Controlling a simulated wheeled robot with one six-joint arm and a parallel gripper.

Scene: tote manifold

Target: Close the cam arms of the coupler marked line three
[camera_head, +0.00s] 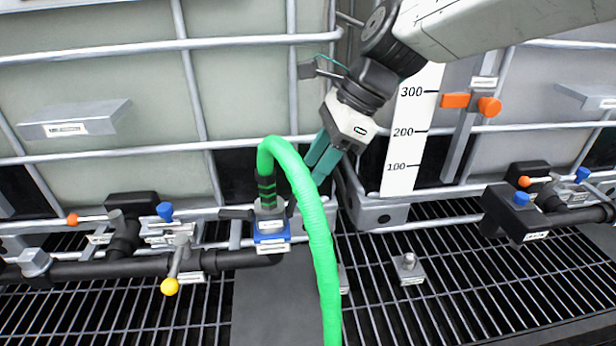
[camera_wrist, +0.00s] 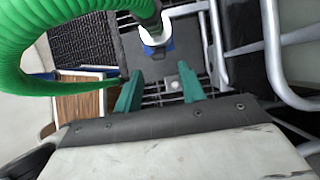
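The coupler (camera_head: 268,206) is a grey fitting on a blue labelled base (camera_head: 272,237), with a green hose (camera_head: 318,235) rising from its top. The label is too small to read. A dark cam arm (camera_head: 236,213) sticks out to its left, roughly level. Its right side is partly hidden by the hose, so I cannot tell how that arm stands. My gripper (camera_head: 320,160) is above and right of the coupler, behind the hose, pointing down. In the wrist view my gripper (camera_wrist: 160,92) has its teal fingers apart, nothing between them; the coupler (camera_wrist: 157,30) lies beyond them.
A black pipe (camera_head: 110,267) with a yellow-knobbed valve handle (camera_head: 171,286) runs left of the coupler. Tote cage bars (camera_head: 150,152) stand behind it. A white level scale (camera_head: 411,130) is right of my gripper. A small post block (camera_head: 409,268) sits on the floor grating.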

